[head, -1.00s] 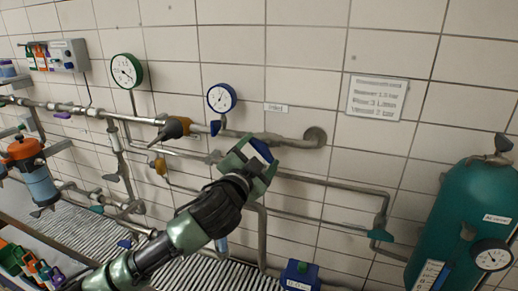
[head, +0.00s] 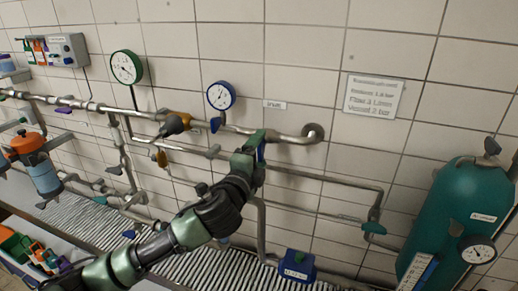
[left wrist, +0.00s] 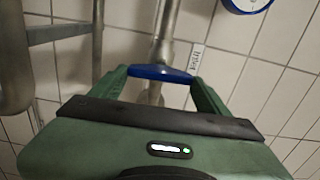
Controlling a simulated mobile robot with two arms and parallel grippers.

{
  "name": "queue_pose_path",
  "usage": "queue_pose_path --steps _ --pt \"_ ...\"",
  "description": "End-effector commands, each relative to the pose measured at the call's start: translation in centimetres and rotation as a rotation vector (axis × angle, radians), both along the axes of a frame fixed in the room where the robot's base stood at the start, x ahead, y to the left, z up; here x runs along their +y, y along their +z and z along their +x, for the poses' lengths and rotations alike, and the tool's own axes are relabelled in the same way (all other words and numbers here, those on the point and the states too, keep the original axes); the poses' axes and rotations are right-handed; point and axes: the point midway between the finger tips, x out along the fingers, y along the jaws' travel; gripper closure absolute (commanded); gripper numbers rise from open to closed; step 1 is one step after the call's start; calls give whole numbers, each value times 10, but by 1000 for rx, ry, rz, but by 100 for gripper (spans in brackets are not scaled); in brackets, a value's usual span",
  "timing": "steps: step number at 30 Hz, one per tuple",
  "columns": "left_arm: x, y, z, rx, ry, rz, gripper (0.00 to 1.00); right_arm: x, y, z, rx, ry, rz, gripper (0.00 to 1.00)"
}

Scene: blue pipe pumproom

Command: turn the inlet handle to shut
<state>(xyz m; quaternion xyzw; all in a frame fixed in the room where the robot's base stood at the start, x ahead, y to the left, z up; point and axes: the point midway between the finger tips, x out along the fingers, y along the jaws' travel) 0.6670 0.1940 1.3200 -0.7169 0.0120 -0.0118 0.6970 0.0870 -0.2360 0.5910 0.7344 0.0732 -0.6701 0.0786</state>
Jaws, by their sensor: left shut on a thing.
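The inlet handle is a blue lever (head: 261,153) on the metal pipe (head: 290,138), below a small wall label (head: 275,105). My left gripper (head: 257,146) is at it, and its green fingers hide most of the handle in the head view. In the left wrist view the blue handle (left wrist: 160,73) lies crosswise between the two green fingers of my left gripper (left wrist: 162,80), which is shut on it. The handle looks roughly upright in the head view and lies across the pipe in the left wrist view. My right gripper is not in view.
A blue-rimmed gauge (head: 221,96) and a green-rimmed gauge (head: 127,67) are up to the left. A teal tank (head: 455,220) stands at right. A blue box (head: 297,266) is below.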

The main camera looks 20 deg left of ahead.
Motion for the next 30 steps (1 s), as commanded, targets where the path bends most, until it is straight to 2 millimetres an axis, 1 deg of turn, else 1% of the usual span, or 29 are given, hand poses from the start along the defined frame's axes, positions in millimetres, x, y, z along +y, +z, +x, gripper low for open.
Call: queue_pose_path --steps 7,20,21,22,23,30 --pt "0 -2 0 1 -1 57 64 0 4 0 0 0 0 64" --pt "0 -3 0 2 -1 67 64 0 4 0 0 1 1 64" --pt "0 -3 0 2 -1 66 15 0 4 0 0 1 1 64" --pt "0 -3 0 1 -1 66 7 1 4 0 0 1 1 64" --pt "0 -3 0 1 -1 65 2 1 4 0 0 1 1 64" --pt "0 -1 0 0 -1 63 2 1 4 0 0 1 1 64"
